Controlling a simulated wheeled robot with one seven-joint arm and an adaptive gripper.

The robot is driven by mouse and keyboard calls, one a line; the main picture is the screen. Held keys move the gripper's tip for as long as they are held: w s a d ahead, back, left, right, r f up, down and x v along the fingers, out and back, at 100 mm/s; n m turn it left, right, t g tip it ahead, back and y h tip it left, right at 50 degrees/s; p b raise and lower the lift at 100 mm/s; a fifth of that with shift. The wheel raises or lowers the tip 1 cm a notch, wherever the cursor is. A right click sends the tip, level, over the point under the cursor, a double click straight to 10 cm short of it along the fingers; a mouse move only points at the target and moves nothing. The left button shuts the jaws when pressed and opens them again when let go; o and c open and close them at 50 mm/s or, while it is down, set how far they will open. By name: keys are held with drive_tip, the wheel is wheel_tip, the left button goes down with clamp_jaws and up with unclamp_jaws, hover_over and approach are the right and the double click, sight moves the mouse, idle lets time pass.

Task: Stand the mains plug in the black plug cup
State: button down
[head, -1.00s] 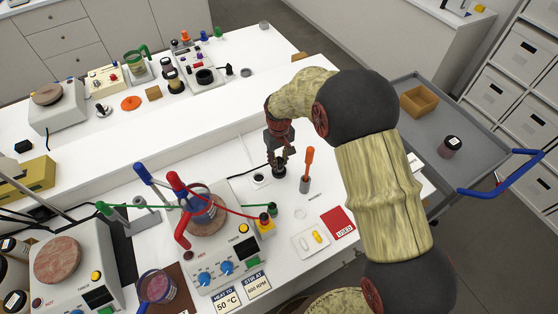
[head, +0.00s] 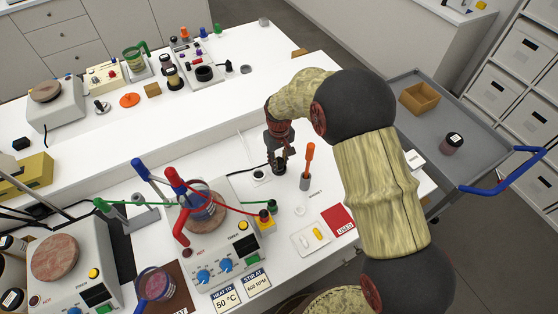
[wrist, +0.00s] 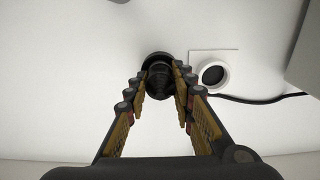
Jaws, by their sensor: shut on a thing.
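My gripper (head: 278,171) is over the front bench, pointing down, to the left of an orange-handled tool. In the wrist view my gripper (wrist: 160,88) is shut on a black rounded thing, which I take to be the mains plug (wrist: 160,80). A wider black round rim (wrist: 154,58) shows just beyond it. It may be the black plug cup, but I cannot tell whether the plug is inside it, over it, or whether both are one piece. In the head view my fingers hide most of this.
A white square plate with a dark round hole (wrist: 213,74) lies close beside my gripper, with a black cable (wrist: 265,101) by it. The orange-handled tool (head: 308,162) stands upright in a grey holder nearby. A hotplate (head: 225,245) stands to the left.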

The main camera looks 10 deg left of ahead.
sight(279, 159)
drive_tip(key=c, duration=1.4)
unclamp_jaws()
wheel_tip(279, 159, up, 12)
drive_tip(key=shift+f, duration=0.1)
